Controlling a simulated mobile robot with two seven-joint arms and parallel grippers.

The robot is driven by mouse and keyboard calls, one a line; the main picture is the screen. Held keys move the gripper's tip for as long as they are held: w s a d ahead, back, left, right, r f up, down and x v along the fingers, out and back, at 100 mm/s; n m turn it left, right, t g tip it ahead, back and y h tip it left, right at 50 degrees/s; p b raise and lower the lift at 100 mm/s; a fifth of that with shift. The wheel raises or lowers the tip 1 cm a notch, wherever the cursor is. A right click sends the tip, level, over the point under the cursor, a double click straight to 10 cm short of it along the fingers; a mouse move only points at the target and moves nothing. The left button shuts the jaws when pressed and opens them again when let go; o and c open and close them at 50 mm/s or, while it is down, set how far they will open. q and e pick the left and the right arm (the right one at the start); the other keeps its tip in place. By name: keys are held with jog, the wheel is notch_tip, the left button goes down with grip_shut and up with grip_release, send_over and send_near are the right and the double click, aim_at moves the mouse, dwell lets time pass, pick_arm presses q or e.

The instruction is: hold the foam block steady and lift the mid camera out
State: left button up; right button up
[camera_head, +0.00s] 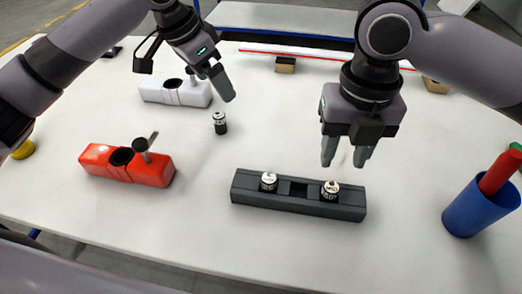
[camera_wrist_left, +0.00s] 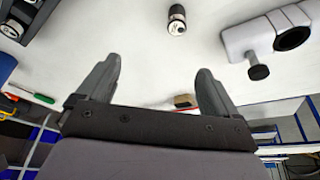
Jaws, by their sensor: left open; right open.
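The dark foam block (camera_head: 244,192) lies on the table at front centre. Two small black cameras with silver tops stand in it, the left camera (camera_head: 268,181) and the right camera (camera_head: 330,190). The middle slot (camera_head: 298,188) between them looks empty. A similar camera (camera_head: 220,123) stands upright on the table, behind and left of the block; it also shows in the left wrist view (camera_wrist_left: 177,20). My right gripper (camera_head: 345,158) is open and empty above and behind the block's right end. My left gripper (camera_head: 208,84) is open and empty at the back left; its spread fingers show in the left wrist view (camera_wrist_left: 156,82).
A blue cup (camera_head: 470,212) with a red-handled item (camera_head: 499,172) stands at the right. A small wooden block (camera_head: 285,65) lies at the back.

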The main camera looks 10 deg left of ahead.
aim_at(262, 176)
pick_arm(q)
jog(key=s+d+f+m+g+y, duration=0.1)
jog(key=s+d+f+m, duration=0.1)
jog(key=s+d+m, duration=0.1)
jog(key=s+d+f+m+g, duration=0.1)
jog(key=s+d+f+m, duration=0.1)
jog(key=s+d, duration=0.3)
jog(key=s+d+f+m+y, duration=0.1)
jog(key=s+d+m, duration=0.3)
jog(key=s, duration=0.1)
jog(key=shift+d+f+g+y, duration=0.2)
jog(key=shift+f+g+y, duration=0.1)
jog(key=shift+f+g, duration=0.1)
jog(key=shift+s+d+f+m, duration=0.1)
jog(key=shift+s+f+m, duration=0.15)
jog(key=shift+s+m, duration=0.05)
jog(key=shift+f, duration=3.5)
jog(key=c, duration=1.1)
pick_arm(e)
jog(key=o, duration=0.3)
jog(key=shift+o, duration=0.2)
